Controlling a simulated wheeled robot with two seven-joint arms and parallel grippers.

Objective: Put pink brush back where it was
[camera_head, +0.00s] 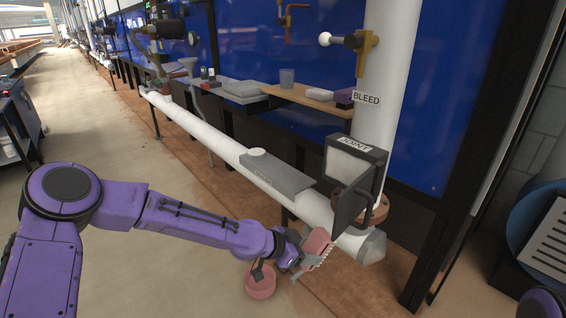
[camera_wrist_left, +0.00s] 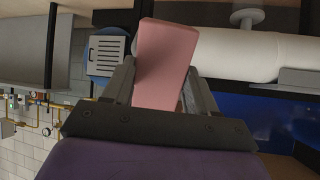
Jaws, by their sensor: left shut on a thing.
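The pink brush (camera_head: 317,241) has a block-shaped pink back and a pale bristle edge facing down and right. My left gripper (camera_head: 300,247) is shut on it and holds it up, close in front of the white pipe. In the left wrist view the brush's pink back (camera_wrist_left: 165,62) stands up between the two fingers of the gripper (camera_wrist_left: 160,95). Its bristles are mostly hidden there. A round pink tub (camera_head: 260,284) is below the gripper, partly covered by it. My right gripper is not in view.
A grey shelf (camera_head: 277,175) bearing a round white item sits on the pipe (camera_head: 222,142). A wooden shelf (camera_head: 300,96) holds a cup and small blocks.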

